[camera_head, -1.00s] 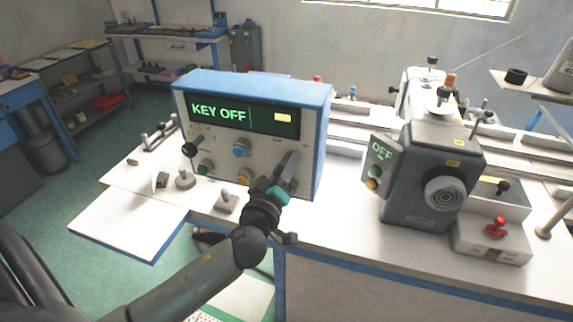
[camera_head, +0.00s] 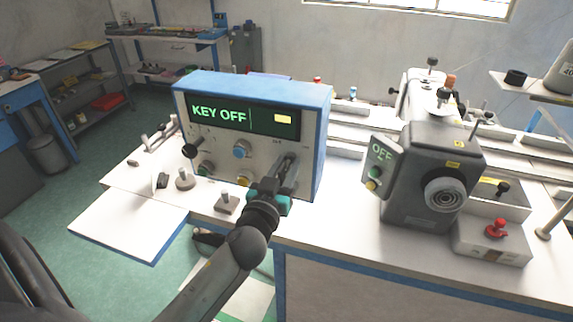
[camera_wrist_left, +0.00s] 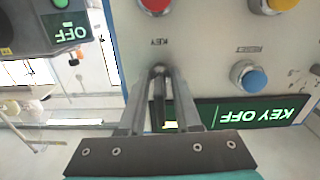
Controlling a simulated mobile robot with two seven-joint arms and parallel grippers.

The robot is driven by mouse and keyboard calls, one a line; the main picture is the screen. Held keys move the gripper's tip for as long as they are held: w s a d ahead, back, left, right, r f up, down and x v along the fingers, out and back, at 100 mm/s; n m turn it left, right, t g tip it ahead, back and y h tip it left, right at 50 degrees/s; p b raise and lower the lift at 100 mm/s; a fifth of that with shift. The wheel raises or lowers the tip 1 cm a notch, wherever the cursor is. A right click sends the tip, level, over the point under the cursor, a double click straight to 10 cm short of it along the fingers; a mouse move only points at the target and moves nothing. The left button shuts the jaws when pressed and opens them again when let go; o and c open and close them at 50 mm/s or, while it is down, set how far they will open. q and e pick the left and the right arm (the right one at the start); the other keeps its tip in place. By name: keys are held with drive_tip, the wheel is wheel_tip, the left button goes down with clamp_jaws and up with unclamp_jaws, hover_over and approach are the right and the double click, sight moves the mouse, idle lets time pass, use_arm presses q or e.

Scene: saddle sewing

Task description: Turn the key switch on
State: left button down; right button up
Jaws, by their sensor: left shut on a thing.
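The blue control box (camera_head: 250,86) stands on the white table, and its green display (camera_head: 219,113) reads KEY OFF. My left gripper (camera_head: 287,162) is at the right side of its front panel. In the left wrist view, which is upside down, the fingers (camera_wrist_left: 159,80) are closed around the small key switch (camera_wrist_left: 158,70) next to the KEY label (camera_wrist_left: 160,42). The fingers hide most of the key, so its angle is hard to tell. The display also shows in the wrist view (camera_wrist_left: 245,112), reading KEY OFF. My right gripper is not in view.
A grey sewing machine head (camera_head: 432,165) with a screen reading OFF stands to the right. Open table lies between them.

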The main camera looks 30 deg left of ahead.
use_arm(q)
drive_tip(key=m+p, duration=0.1)
drive_tip(key=m, duration=0.3)
drive_tip(key=shift+m, duration=0.3)
drive_tip(key=m, duration=0.4)
drive_tip(key=shift+m+p, duration=0.4)
drive_tip(key=c, duration=1)
unclamp_jaws()
drive_tip(key=shift+o, duration=0.2)
drive_tip(key=b+v, duration=0.3)
drive_tip(key=v, duration=1.2)
drive_tip(key=shift+s, duration=0.2)
